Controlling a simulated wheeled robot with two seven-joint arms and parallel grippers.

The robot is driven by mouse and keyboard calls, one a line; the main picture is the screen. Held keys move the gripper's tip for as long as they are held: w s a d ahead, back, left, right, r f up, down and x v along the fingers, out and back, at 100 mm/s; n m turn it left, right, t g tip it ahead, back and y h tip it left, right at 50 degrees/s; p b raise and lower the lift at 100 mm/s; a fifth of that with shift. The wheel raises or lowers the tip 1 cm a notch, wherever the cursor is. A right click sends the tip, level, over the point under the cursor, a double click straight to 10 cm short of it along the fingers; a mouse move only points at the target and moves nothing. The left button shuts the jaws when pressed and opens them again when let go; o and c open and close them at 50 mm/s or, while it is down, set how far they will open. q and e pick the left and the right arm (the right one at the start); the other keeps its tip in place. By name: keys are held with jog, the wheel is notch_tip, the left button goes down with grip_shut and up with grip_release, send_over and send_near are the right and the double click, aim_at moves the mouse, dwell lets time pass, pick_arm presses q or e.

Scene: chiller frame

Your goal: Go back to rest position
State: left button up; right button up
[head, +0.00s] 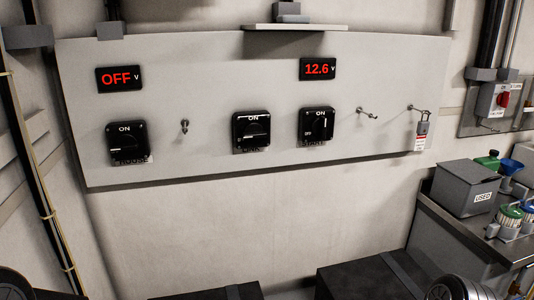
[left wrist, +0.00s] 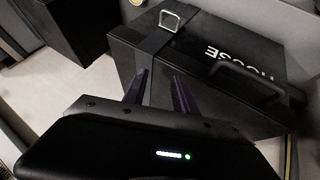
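A pale wall panel (head: 210,80) carries three black rotary switches. The knobs on the left switch (head: 129,141) and middle switch (head: 251,131) look about level; the knob on the right switch (head: 316,125) looks upright. The left display (head: 119,78) reads OFF and the right display (head: 318,69) reads 12.6 V. A padlock with a tag (head: 422,135) hangs from the right-hand hook. In the left wrist view my left gripper (left wrist: 159,77) is open, its two dark fingers apart with nothing seen between them. My right gripper is in neither view.
A black battery box (left wrist: 205,60) marked HOUSE, with strap and handle, lies just beyond my left fingers. Another black box (head: 345,282) stands below the panel. A bench (head: 445,222) at right holds a grey USED box (head: 466,188) and several coloured-top containers.

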pick_arm(q)
jog(key=s+d+f+g+p, duration=0.1)
jog(key=s+d+f+g, duration=0.1)
jog(key=s+f, duration=0.5)
jog(key=s+d+f+m+g+h+p, duration=0.1)
jog(key=s+f+g, duration=0.3)
jog(key=s, duration=0.9)
notch_tip(320, 180, down, 3)
jog(key=shift+s+d+f+g, duration=0.15)
jog(key=shift+s+d+g, duration=0.2)
jog(key=shift+d, duration=0.25)
